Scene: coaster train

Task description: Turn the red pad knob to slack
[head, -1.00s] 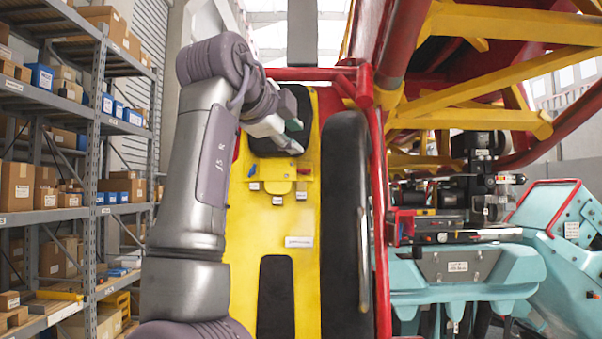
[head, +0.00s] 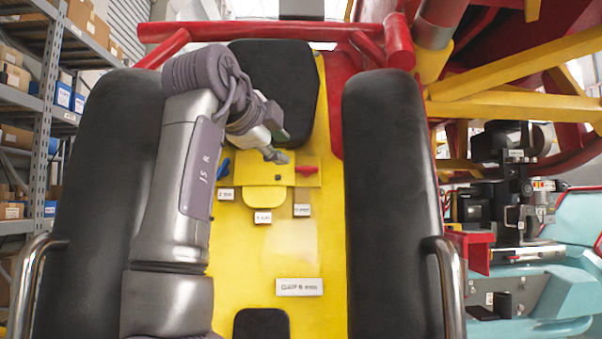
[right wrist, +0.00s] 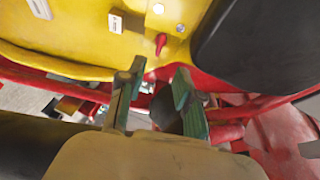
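The red pad knob (head: 306,170) is a small red lever on the right of the yellow panel (head: 264,184) in the head view. A white label (head: 302,210) is just below it. In the right wrist view the red knob (right wrist: 160,43) points out from the yellow surface, beyond my fingertips. My right gripper (head: 275,147) is up and left of the knob in the head view, apart from it. In the right wrist view my right gripper (right wrist: 157,88) has its two green-padded fingers apart with nothing between them. My left gripper is not in view.
A blue knob (head: 224,167) is on the panel's left. Black pads stand on both sides (head: 390,190), with a dark pad (head: 290,75) behind. A red tube frame (head: 260,35) crosses the back. Metal handrails (head: 446,285) are near the front. Shelves stand at left.

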